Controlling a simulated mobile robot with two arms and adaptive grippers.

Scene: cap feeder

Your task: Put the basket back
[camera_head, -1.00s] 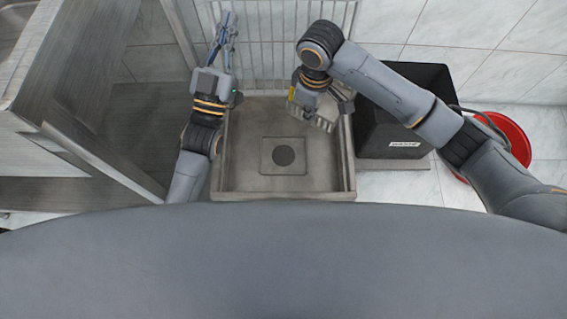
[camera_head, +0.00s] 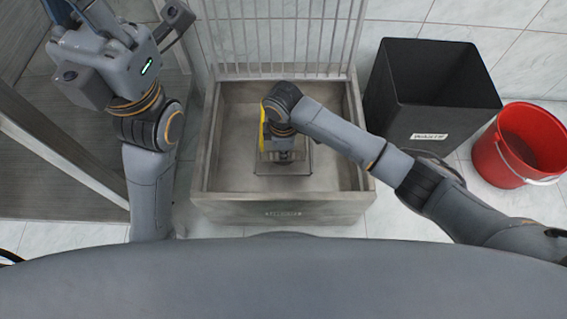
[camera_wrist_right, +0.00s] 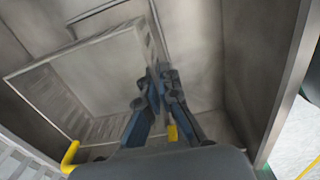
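The grey basket (camera_wrist_right: 85,75) has slotted walls and yellow handle parts, and fills the left of the right wrist view. In the head view, my right gripper (camera_head: 284,156) is low inside the metal sink basin (camera_head: 330,180), over its square drain area, with a yellow handle part (camera_head: 263,130) beside the wrist. In the right wrist view, its fingers (camera_wrist_right: 154,82) are together on the basket's wall. My wrist hides most of the basket in the head view. My left gripper (camera_head: 120,25) is at upper left, fingers spread, empty, away from the basin.
A black waste bin (camera_head: 425,110) stands right of the basin, with a red bucket (camera_head: 525,140) beyond it. A metal grate (camera_head: 280,40) rises behind the basin. A metal cabinet (camera_head: 60,180) stands at left, near my left arm.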

